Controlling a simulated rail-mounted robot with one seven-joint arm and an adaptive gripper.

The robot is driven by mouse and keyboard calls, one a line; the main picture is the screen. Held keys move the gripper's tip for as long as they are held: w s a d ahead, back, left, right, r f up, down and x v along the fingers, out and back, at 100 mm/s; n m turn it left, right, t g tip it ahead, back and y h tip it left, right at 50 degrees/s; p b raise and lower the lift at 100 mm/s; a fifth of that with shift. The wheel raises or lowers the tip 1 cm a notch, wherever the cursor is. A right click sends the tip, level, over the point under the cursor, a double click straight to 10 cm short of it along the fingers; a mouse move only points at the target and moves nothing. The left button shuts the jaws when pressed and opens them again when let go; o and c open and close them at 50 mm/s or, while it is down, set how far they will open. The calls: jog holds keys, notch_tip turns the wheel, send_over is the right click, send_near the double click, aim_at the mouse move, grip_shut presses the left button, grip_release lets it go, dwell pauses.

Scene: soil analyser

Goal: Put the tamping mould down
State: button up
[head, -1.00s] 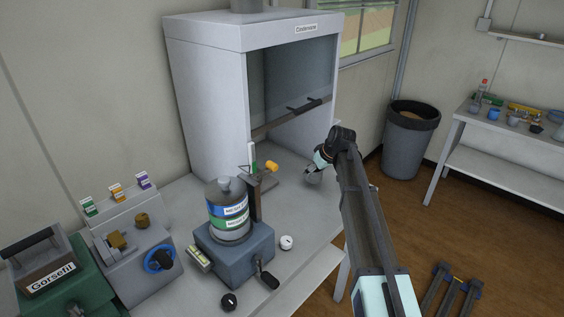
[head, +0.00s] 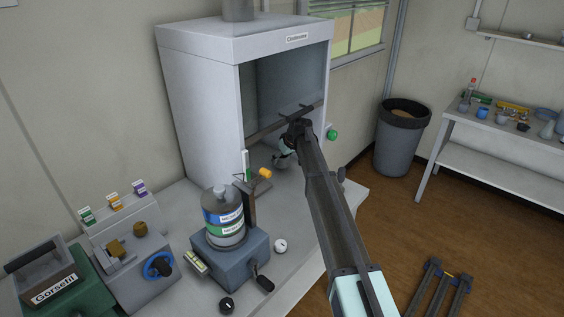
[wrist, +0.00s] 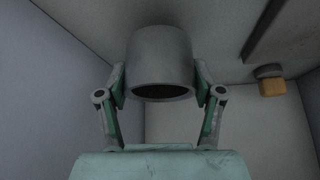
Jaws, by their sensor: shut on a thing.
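The tamping mould is a plain grey cup (wrist: 161,62) between my two fingers in the wrist view, its dark opening toward the bottom of the picture. My gripper (wrist: 161,86) is shut on its sides. In the head view my gripper (head: 285,156) is at the front opening of the white fume hood (head: 203,105), over the grey bench. The mould shows there only as a small grey shape (head: 280,160), partly covered by the gripper. I cannot tell from the frames whether its base touches a surface.
A stand with an orange knob (head: 265,173) is just left of my gripper; the knob also shows in the wrist view (wrist: 271,87). A blue-grey device (head: 231,252) bears a labelled bottle (head: 222,216). A green knob (head: 332,135) is on the hood's right side. Bench at front right is clear.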

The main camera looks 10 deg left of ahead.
jog(key=shift+f+p, duration=0.4)
jog(key=shift+f, duration=0.85)
jog(key=shift+f, duration=0.1)
jog(key=shift+f, duration=0.1)
jog(key=o, duration=1.5)
jog(key=shift+o, duration=0.2)
jog(key=shift+s+d+r, duration=0.1)
jog(key=shift+s+r, duration=0.05)
jog(key=shift+r, duration=0.15)
jog(key=shift+b+v, duration=0.45)
jog(key=shift+v, duration=0.75)
jog(key=s+d+b, duration=0.1)
jog(key=s+d, duration=0.3)
jog(key=s+d+b, duration=0.2)
jog(key=s+d, duration=0.2)
jog(key=shift+s+d+r, duration=0.1)
jog(key=shift+s+d, duration=0.05)
jog(key=shift+s, duration=0.2)
